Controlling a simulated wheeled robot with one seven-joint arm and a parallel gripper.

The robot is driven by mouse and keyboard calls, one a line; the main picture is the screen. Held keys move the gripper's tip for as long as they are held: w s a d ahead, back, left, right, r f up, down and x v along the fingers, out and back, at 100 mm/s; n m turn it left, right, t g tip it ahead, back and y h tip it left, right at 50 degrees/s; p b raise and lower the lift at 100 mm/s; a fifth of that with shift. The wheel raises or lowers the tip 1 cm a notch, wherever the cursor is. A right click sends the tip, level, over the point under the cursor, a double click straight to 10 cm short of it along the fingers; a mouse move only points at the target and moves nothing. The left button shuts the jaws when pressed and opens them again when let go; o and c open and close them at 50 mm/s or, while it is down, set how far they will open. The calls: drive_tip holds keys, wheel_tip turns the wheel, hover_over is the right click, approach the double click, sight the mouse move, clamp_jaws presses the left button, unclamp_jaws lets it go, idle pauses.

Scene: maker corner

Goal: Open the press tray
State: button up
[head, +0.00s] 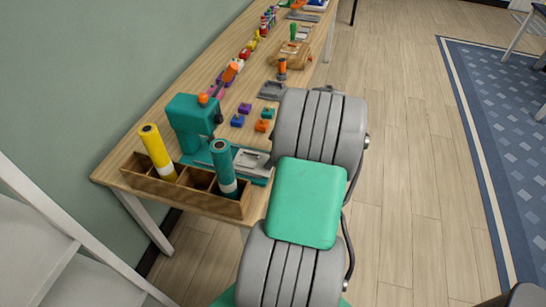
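The teal press (188,115) with an orange-tipped lever stands at the near end of the wooden workbench, against the wall side. A light grey tray (250,161) sits low at its right side, on the teal base. The teal roll in front and my arm beside it hide part of the tray area, so I cannot tell how far out the tray is. My arm passes just right of the press. My gripper is not visible.
A wooden divided box (186,187) at the bench's near edge holds a yellow roll (157,152) and a teal roll (223,168). Small coloured blocks (245,108) lie behind the press. Tools and paint bottles line the far bench.

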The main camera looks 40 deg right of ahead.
drive_tip(key=shift+o, duration=1.3)
drive_tip(key=v, duration=0.7)
drive_tip(key=shift+s+r, duration=0.15)
drive_tip(key=shift+r, duration=0.15)
